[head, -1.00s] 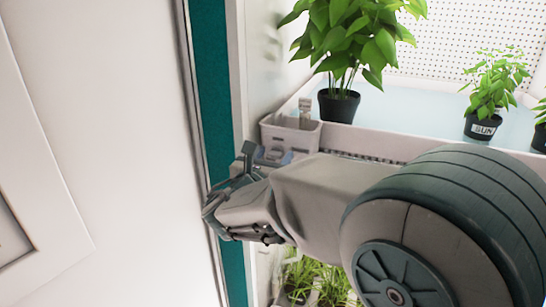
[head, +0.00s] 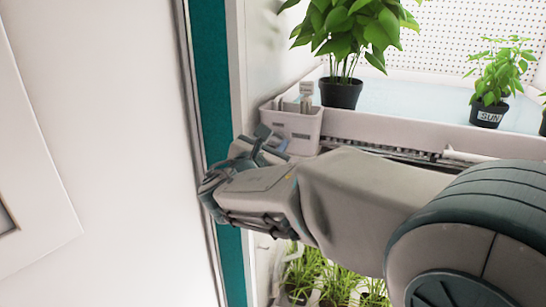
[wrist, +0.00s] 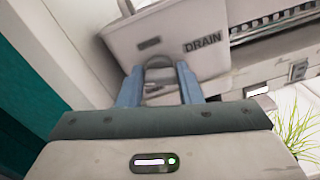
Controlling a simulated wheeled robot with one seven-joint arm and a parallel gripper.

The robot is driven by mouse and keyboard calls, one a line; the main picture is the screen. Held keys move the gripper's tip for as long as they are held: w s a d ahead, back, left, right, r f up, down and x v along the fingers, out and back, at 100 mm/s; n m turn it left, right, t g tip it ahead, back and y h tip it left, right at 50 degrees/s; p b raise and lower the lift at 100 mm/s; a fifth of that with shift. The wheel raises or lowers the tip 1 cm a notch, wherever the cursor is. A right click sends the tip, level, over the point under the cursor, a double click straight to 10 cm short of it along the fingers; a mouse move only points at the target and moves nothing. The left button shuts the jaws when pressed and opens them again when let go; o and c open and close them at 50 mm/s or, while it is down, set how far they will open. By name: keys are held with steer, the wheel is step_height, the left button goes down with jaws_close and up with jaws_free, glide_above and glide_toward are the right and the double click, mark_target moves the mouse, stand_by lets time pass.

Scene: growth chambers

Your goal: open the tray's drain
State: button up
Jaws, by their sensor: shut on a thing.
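The tray (head: 420,125) is a wide pale basin on the chamber shelf, its floor light blue. A light grey box (head: 291,122) sits at its left front corner; in the wrist view the box (wrist: 160,32) carries a dark "DRAIN" label (wrist: 202,42). Below the box is a grey loop-shaped handle (wrist: 158,62). My gripper (wrist: 160,75) has its two blue fingers on either side of this handle, shut on it. In the head view my gripper (head: 272,146) is just under the box, and its own wrist hides the handle.
A large potted plant (head: 340,92) and a plant labelled "SUN" (head: 487,112) stand in the tray. Grassy seedlings (head: 325,280) are on a lower level. A teal-edged door frame (head: 210,80) stands close to the left of my wrist.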

steer(key=m+b, duration=0.5)
steer(key=b, duration=0.1)
steer(key=m+b, duration=0.4)
steer(key=b, duration=0.3)
steer(key=m+b, duration=0.5)
steer(key=b, duration=0.2)
steer(key=shift+d+f+m, duration=0.15)
steer(key=shift+f+m, duration=0.15)
steer(key=o, duration=1)
steer(key=shift+r, duration=0.1)
steer(key=p+v, duration=0.1)
steer(key=v, duration=1.3)
